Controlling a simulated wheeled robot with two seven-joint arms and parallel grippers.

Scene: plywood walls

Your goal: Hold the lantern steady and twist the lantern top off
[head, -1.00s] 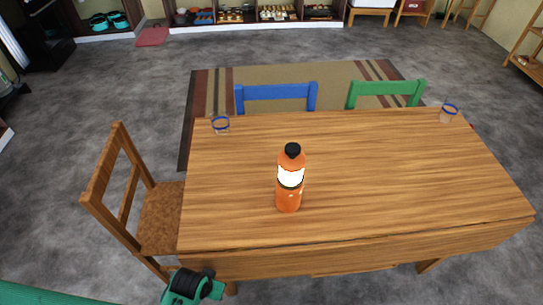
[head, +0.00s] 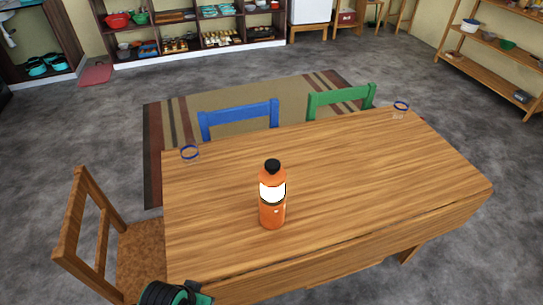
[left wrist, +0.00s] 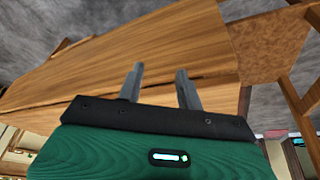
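An orange lantern (head: 272,212) with a glowing white band and a black top (head: 272,166) stands upright on the wooden table (head: 350,190), left of its middle and near the front edge. My left gripper shows in the left wrist view (left wrist: 160,82), with its two grey fingers apart and nothing between them. It is close to the table, apart from the lantern, which is not in that view. In the head view only part of my left arm shows at the bottom, left of the lantern. My right gripper is in neither view.
A wooden chair (head: 80,235) is at the left side. Blue (head: 238,115) and green (head: 340,97) chairs stand behind. The tabletop around the lantern is clear.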

